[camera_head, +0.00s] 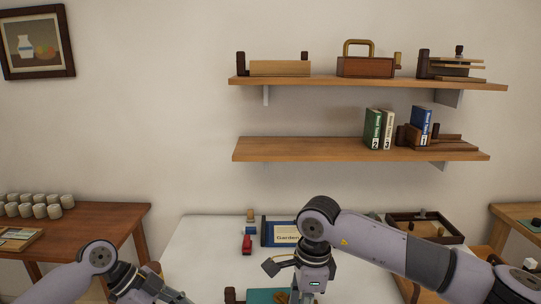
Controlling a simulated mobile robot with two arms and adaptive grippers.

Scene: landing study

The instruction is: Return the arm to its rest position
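My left arm comes in from the lower left corner, and its gripper (158,292) is low in the picture over the table's front left. Its fingers are at or below the bottom edge, so whether it is open is not clear. My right arm reaches in from the right, bends at the wrist and points down over the white table (200,250). Its gripper (306,286) is beside a teal object (264,296) at the bottom edge. Its fingertips are hidden or cut off, and no held thing can be made out.
A blue-framed "Garden" board (281,234) and a small red object (247,244) are on the table. A dark wooden tray (455,238) is at its back right. Two wall shelves (350,81) (340,150) hold books and wooden items. A left side table (110,220) bears several cups.

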